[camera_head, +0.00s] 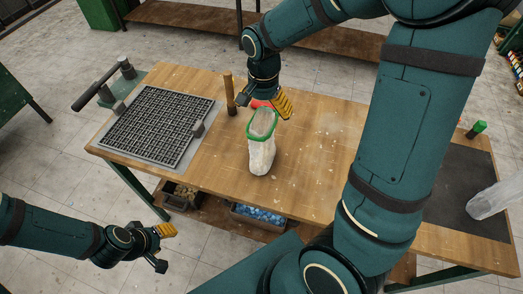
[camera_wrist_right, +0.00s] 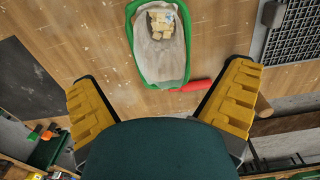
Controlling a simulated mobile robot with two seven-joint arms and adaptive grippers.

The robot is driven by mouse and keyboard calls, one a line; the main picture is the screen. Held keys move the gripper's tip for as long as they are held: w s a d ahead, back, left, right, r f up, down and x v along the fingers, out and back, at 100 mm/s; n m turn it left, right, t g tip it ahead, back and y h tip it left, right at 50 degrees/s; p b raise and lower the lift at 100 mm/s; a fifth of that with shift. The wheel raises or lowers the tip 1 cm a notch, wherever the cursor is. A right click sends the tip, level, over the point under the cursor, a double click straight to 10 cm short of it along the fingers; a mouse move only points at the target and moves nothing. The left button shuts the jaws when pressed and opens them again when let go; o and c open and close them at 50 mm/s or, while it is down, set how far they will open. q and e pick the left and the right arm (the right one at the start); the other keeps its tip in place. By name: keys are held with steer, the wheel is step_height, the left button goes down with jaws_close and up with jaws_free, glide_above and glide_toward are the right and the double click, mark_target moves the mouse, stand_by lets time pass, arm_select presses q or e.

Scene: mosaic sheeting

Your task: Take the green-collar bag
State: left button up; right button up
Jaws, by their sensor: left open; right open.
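The green-collar bag (camera_head: 261,156) stands upright on the wooden table, pale and translucent, with a green collar (camera_head: 262,123) around its open mouth. In the right wrist view the collar (camera_wrist_right: 186,62) lies ahead of the fingers, and tan pieces (camera_wrist_right: 161,22) show inside the bag. My right gripper (camera_head: 265,103) is open and empty, just behind and above the collar. In its wrist view, the yellow fingers (camera_wrist_right: 160,100) are spread wide, with the bag apart from them. My left gripper (camera_head: 163,246) is open and empty at the lower left, off the table's front edge.
A red cylinder (camera_wrist_right: 195,86) lies behind the bag. A wooden post (camera_head: 229,95) stands left of it, beside a dark grid sheet (camera_head: 155,124). A dark mat (camera_head: 455,185) and clear container (camera_head: 494,201) are at right. Table space (camera_head: 320,150) right of the bag is clear.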

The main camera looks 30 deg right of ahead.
mark_target(262, 121)
step_height(262, 121, down, 7)
steer(key=shift+f, duration=0.15)
stand_by(0.4)
steer(key=shift+w, duration=0.1)
steer(key=c, duration=1.4)
